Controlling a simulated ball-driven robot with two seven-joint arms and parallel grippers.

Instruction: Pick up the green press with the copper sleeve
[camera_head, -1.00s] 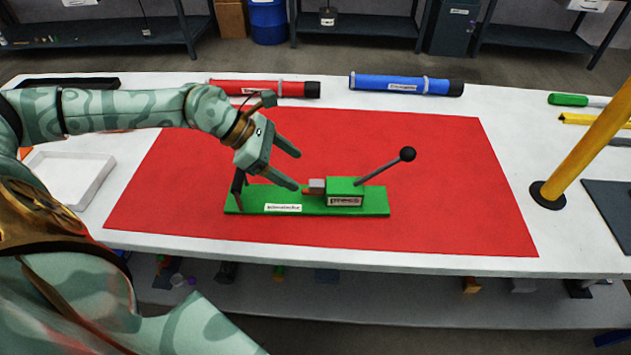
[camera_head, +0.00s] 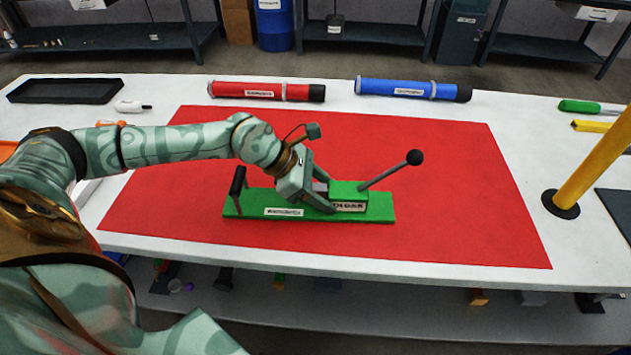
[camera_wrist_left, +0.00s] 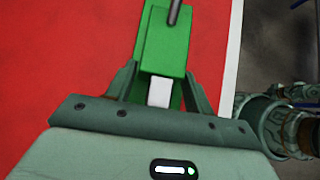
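The green press (camera_head: 376,208) lies on the red mat (camera_head: 440,170), with a long green base, a raised block and a dark lever with a black ball. In the left wrist view its green block (camera_wrist_left: 163,45) runs up from between my fingers. My left gripper (camera_head: 326,197) is low over the press, at the handle-side end of the block. In the left wrist view my gripper's two fingers (camera_wrist_left: 162,78) stand apart, one on each side of the press, with a pale grey piece (camera_wrist_left: 160,92) between them. Firm contact cannot be seen. The copper sleeve is hidden now. My right gripper is out of view.
A red tube (camera_head: 265,91) and a blue tube (camera_head: 412,89) lie along the back of the white table. A yellow post (camera_head: 598,160) stands at the right. A black tray (camera_head: 65,91) is at the back left. The mat right of the press is clear.

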